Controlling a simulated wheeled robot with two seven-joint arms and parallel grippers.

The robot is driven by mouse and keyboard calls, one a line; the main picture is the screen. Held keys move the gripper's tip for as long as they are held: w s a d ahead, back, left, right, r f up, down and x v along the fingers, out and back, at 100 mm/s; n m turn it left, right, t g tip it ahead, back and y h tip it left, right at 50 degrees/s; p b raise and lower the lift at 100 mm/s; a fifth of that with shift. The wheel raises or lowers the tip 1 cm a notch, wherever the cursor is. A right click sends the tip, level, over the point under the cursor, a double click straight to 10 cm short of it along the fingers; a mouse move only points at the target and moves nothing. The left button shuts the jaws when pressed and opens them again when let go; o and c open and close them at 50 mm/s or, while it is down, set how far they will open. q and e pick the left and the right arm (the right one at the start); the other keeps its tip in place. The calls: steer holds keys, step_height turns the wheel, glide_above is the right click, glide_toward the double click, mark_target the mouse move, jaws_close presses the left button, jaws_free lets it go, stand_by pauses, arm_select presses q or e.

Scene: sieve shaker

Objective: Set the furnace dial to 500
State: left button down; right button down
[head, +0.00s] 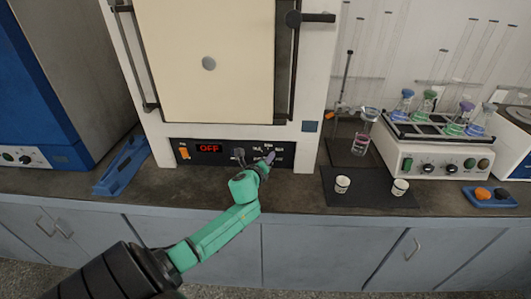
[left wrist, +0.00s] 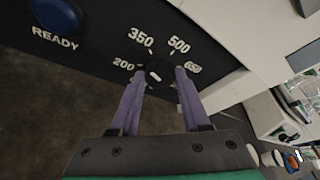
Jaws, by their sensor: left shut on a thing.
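The furnace (head: 205,60) stands at the back of the bench, its cream door closed. Its black front panel (head: 215,163) has a red display (head: 209,148) reading OFF. In the left wrist view the black furnace dial (left wrist: 156,74) has the marks 200, 350, 500 and 650 around it, with 500 (left wrist: 179,46) at its upper right. A small white mark shows on the knob, but I cannot tell which number it points to. My left gripper (head: 268,159) has its purple fingers on both sides of the dial, shut on it. My right gripper is not in view.
An orange switch (head: 184,153) sits left of the display. A blue READY button (left wrist: 57,14) is near the dial. Two small cups (head: 342,184) stand on a dark mat at right, before a white shaker (head: 435,158) with flasks.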

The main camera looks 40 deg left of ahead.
arm_select(q)
steer(key=m+g+y+p, duration=0.1)
steer(key=m+p, duration=0.1)
steer(key=p, duration=0.1)
steer(key=r+m+g+p, duration=0.1)
steer(key=m+p, duration=0.1)
steer(key=p, duration=0.1)
steer(key=shift+w+d+y, duration=0.15)
steer(key=shift+y, duration=0.25)
steer(key=shift+f+m+g+y+p, duration=0.1)
steer(key=shift+m+g+y+p, duration=0.3)
steer(key=shift+p, duration=0.4)
steer(key=shift+w+d+f+m+g+y+p, duration=0.15)
steer(key=shift+m+g+y+p, duration=0.25)
steer(key=shift+m+p, duration=0.5)
steer(key=shift+d+f+m+g+y+p, duration=0.15)
steer(key=shift+m+g+y+p, duration=0.25)
steer(key=shift+m+y, duration=0.75)
steer(key=shift+f+m, duration=0.1)
steer(key=shift+m, duration=0.25)
steer(key=shift+c, duration=1.9)
jaws_free()
